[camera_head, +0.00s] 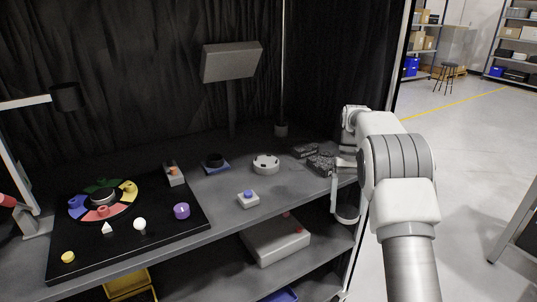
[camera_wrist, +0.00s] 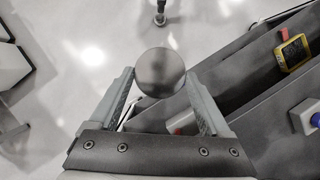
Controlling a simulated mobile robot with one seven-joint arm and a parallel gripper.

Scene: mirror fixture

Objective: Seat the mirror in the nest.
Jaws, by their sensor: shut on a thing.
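The mirror, a round grey disc (camera_wrist: 160,72), is between the fingertips of my gripper (camera_wrist: 159,75) in the wrist view. My gripper is shut on it and holds it clear of the bench, with floor behind it. In the head view my gripper is at the bench's right end, largely hidden by my arm, and I cannot make out the mirror there. I cannot tell for certain which part is the nest. A white round fixture (camera_head: 265,165) and a dark ring on a blue base (camera_head: 215,163) stand mid-bench, left of my arm.
A black board (camera_head: 178,235) with coloured arc pieces and small parts covers the bench's left. A white block with a blue button (camera_head: 248,199) sits near the front edge. Dark textured items (camera_head: 320,161) lie near my arm. A grey panel on a post (camera_head: 231,62) rises behind.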

